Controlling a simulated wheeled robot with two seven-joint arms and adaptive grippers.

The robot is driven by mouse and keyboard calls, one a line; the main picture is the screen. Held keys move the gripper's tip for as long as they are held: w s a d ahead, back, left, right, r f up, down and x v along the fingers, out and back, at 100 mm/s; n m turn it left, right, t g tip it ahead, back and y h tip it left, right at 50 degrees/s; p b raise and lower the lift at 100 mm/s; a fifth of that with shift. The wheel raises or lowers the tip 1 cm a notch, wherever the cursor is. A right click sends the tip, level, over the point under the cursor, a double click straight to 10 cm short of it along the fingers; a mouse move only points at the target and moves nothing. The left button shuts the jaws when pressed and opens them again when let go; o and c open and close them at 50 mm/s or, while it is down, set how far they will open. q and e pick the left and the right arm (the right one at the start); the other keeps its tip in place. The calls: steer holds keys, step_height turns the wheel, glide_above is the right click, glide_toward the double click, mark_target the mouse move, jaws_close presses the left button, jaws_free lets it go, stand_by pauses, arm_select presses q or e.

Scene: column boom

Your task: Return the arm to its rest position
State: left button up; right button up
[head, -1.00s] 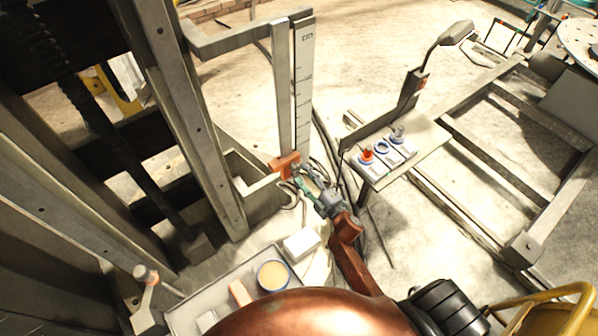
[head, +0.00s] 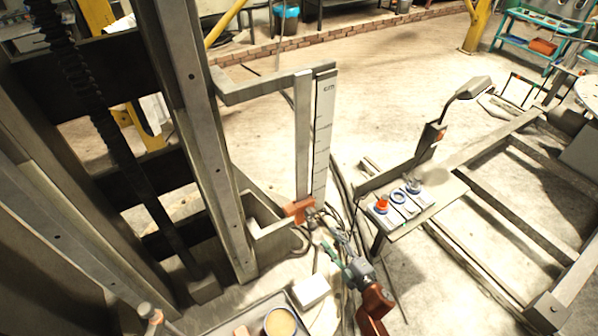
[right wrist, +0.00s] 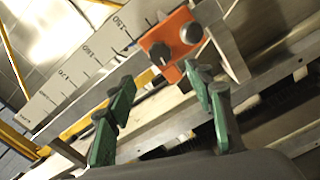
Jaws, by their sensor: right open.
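My right gripper (head: 328,232) is in the lower middle of the head view, with green fingers beside an orange slider block (head: 299,208). The block sits low on an upright post next to a marked ruler (head: 322,135). In the right wrist view the green fingers (right wrist: 160,106) are spread apart with nothing between them. The orange block (right wrist: 170,46) with two dark knobs is just beyond the fingertips; I cannot tell whether one finger touches it. The ruler (right wrist: 85,75) runs diagonally at upper left there. My left gripper is not in view.
A small table (head: 447,190) with coloured round items and a lamp (head: 470,88) stands right of my gripper. A metal frame (head: 520,185) lies on the floor further right. Steel columns (head: 205,140) stand close on the left. A tray (head: 255,312) is at the bottom. Cables hang behind the ruler.

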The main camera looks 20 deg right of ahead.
steer(key=s+d+f+m+g+h+p, duration=0.1)
steer(key=s+f+m+g, duration=0.3)
steer(key=f, duration=0.7)
steer(key=s+f+m+g+h, duration=0.1)
steer(key=s+f, duration=0.5)
steer(key=f, duration=0.5)
steer(key=s+d+f+m+g+h+p, duration=0.1)
steer(key=s+f+m+g, duration=0.2)
steer(key=s+f, duration=0.55)
steer(key=s+f+m+g, duration=0.2)
steer(key=s+f, duration=0.4)
steer(key=s, duration=0.5)
steer(key=s+a+f+m+g, duration=0.1)
steer(key=s+f+m+g, duration=0.1)
steer(key=s+f+g, duration=0.2)
steer(key=s+a+f+m+g+p, duration=0.1)
steer(key=s+f, duration=0.9)
steer(key=s, duration=1)
steer(key=shift+m+g, duration=0.5)
steer(key=shift+g, duration=0.7)
